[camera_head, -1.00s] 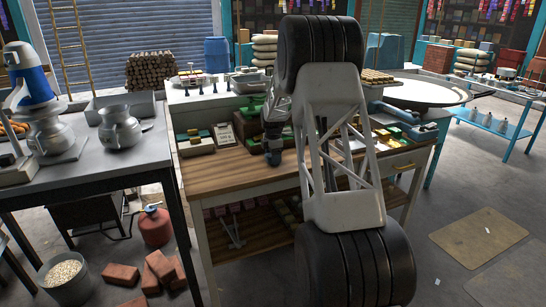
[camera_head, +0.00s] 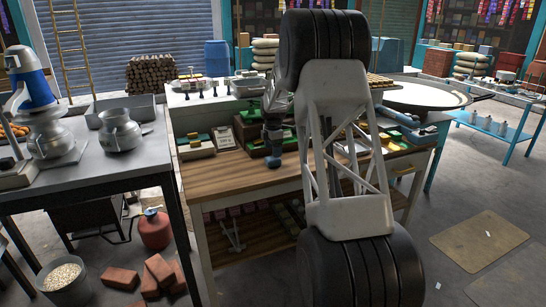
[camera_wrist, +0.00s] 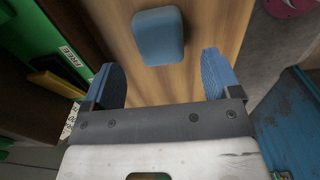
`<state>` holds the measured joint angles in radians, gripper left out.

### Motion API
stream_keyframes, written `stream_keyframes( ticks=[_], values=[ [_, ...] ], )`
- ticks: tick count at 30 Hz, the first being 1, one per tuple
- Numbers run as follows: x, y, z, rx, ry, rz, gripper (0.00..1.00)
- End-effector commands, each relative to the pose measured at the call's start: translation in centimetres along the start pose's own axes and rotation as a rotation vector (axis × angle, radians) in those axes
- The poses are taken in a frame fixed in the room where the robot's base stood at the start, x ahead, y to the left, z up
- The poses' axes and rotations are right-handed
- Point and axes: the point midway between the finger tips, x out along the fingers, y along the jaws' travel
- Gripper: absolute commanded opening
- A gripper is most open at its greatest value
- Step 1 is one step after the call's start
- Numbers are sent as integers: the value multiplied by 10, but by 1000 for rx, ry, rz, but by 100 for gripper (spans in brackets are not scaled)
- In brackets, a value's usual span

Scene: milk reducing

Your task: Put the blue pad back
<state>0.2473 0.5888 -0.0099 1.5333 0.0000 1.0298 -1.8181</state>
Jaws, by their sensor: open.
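The blue pad (camera_wrist: 158,38) is a small rounded block lying on the wooden bench top (camera_wrist: 190,85), near the top middle of the wrist view. My gripper (camera_wrist: 163,76) is open, with its two blue fingers spread apart and nothing between them. The pad is just beyond the fingertips, roughly in line with the gap and apart from both fingers. In the head view my gripper (camera_head: 273,158) points down over the workbench (camera_head: 235,178). I cannot make out the pad there.
A box with a green side and yellow and black blocks (camera_wrist: 58,84) stands close left of my gripper in the wrist view. A tray of green and yellow blocks (camera_head: 196,150) sits at the bench's left. The bench front is clear. A blue surface (camera_wrist: 288,120) lies at right.

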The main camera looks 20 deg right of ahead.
Motion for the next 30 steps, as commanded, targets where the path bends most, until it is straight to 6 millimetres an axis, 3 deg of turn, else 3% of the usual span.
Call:
stream_keyframes(
  ticks=[3, 12, 30],
  values=[
    [-22, 0, 0, 0, -1, 2, 83],
    [-59, 0, 0, 0, 0, 2, 83],
    [-67, 0, 0, 0, 0, 0, 83]
  ],
)
